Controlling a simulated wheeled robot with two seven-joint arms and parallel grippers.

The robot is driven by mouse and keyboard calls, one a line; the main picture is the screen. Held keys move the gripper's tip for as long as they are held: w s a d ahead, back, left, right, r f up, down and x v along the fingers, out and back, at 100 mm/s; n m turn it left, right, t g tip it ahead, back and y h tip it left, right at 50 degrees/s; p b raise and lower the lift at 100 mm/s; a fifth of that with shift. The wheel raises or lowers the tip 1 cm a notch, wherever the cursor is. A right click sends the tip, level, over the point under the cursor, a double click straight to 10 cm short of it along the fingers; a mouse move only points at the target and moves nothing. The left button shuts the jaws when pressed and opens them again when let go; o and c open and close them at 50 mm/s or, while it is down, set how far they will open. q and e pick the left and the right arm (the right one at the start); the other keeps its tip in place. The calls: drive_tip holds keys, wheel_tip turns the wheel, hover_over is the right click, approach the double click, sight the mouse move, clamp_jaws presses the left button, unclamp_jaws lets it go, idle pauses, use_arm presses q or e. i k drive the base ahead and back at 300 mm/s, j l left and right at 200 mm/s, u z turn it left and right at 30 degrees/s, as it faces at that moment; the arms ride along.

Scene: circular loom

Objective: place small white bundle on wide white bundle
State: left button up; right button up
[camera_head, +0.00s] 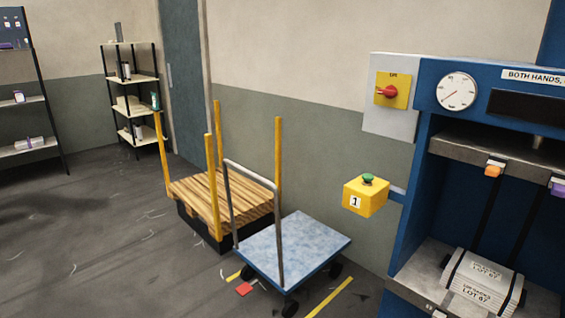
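White bundles (481,277) with dark bands lie on the metal bed of the blue press at the lower right. Two printed labels show on them, both reading something like "LOT 67". One label is on the top face and one on the front side. I cannot tell whether this is one wide bundle or a small one resting on a wide one. No other white bundle is clearly visible. Neither of my grippers is in view.
The blue press (405,222) has a gauge (456,91) and red switch (387,92). A yellow button box (365,197) juts out beside it. A blue-topped cart (300,245) and wooden pallet (190,190) with yellow posts stand left. Grey floor (90,240) is open further left.

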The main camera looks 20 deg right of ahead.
sight(492, 279)
drive_tip(key=i+l+z, duration=0.15)
drive_tip(key=z, duration=0.3)
drive_tip(key=i+l+z, duration=0.1)
drive_tip(key=z, duration=0.3)
drive_tip(key=i+z, duration=0.3)
drive_tip(key=z, duration=0.15)
drive_tip(key=i+z, duration=0.2)
drive_tip(key=z, duration=0.2)
drive_tip(key=i+j+z, duration=0.15)
drive_tip(key=z, duration=0.3)
